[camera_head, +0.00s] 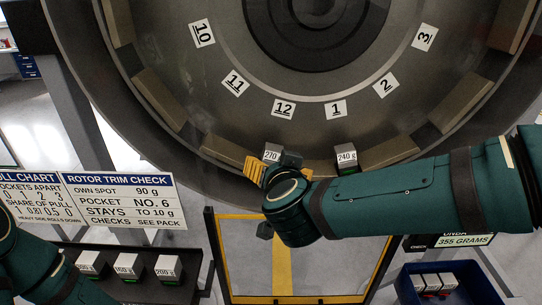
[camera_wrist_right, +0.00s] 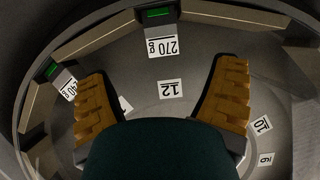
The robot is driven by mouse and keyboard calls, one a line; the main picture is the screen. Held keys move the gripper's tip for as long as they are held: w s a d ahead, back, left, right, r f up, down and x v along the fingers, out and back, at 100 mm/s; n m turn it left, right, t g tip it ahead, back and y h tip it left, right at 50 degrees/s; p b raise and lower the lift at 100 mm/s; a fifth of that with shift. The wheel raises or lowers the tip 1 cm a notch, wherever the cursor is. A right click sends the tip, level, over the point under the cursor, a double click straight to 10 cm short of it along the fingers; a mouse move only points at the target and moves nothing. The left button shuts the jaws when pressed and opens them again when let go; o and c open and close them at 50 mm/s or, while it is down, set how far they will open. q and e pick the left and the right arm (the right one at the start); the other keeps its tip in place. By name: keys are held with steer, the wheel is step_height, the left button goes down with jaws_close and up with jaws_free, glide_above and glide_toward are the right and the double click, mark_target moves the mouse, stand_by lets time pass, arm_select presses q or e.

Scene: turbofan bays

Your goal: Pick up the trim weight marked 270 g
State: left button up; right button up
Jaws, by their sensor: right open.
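The trim weight marked 270 g (camera_head: 272,153) sits on the inner rim of the turbofan ring, below the number 12 label, partly hidden by my right gripper (camera_head: 280,171). In the right wrist view the 270 g weight (camera_wrist_right: 161,38) shows at the top, upside down, with a green strip beside it. My right gripper (camera_wrist_right: 166,72) is open, its yellow-padded fingers apart with nothing held between them. The weight appears beyond the fingertips, between their lines. My left arm shows at the lower left of the head view; its gripper is out of view.
A 240 g weight (camera_head: 346,157) sits on the rim to the right and also shows in the right wrist view (camera_wrist_right: 68,86). A dark tray (camera_head: 130,290) with weights is at lower left. A blue bin (camera_head: 408,291) holding weights is at lower right.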

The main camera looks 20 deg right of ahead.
mark_target(273, 158)
steer(key=b+x, duration=0.1)
steer(key=x, duration=0.4)
steer(key=shift+r+b+x, duration=0.1)
steer(key=shift+b+x, duration=0.3)
steer(key=shift+x, duration=1.15)
steer(key=shift+r+b+x, duration=0.15)
steer(key=shift+b+x, duration=0.25)
steer(key=shift+x, duration=1.1)
steer(key=shift+w, duration=0.1)
steer(key=shift+a, duration=0.1)
steer(key=c, duration=1.4)
